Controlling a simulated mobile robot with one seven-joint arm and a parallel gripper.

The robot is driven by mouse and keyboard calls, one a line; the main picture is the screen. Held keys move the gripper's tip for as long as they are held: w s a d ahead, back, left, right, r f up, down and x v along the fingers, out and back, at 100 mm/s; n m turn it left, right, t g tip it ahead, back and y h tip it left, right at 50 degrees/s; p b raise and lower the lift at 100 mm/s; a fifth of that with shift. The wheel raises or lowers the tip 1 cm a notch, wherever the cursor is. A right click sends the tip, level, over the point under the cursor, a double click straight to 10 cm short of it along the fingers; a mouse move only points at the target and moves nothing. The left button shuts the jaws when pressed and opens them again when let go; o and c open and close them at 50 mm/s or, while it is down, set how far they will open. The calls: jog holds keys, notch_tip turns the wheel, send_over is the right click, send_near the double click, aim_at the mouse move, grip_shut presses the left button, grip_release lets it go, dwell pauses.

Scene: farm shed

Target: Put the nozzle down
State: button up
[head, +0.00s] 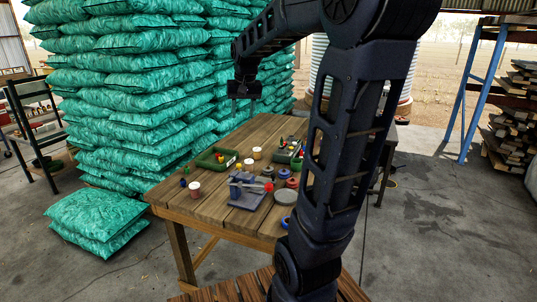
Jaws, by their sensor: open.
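My gripper (244,104) is open, raised above the far side of the wooden table (168,198) in front of the stacked green sacks. No object shows between its fingers. I cannot pick out the nozzle for certain. Several small items stand on the table, among them a grey-blue device (246,188) with a red part (268,186) at its right. Dark and reddish round pieces lie to the right of this device. My gripper is well above all of these and touches none of them. My arm hides the table's right part.
A green tray (207,162) holds small coloured pieces, and another green tray (284,157) stands further right. A pale cup (194,190) is near the left edge. A grey disc (286,196) lies near the front. Green sacks (140,80) tower behind the table.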

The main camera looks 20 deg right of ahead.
jog(key=s+f+n, duration=0.1)
jog(key=s+f, duration=0.2)
jog(key=s, duration=0.8)
jog(key=s+f+n+t, duration=0.1)
jog(key=s+f, duration=0.3)
jog(key=s, duration=0.7)
jog(key=shift+d+t, duration=0.25)
jog(key=shift+t, duration=0.05)
jog(key=shift+o, duration=0.4)
jog(key=shift+w+r, duration=0.1)
jog(key=shift+w, duration=0.05)
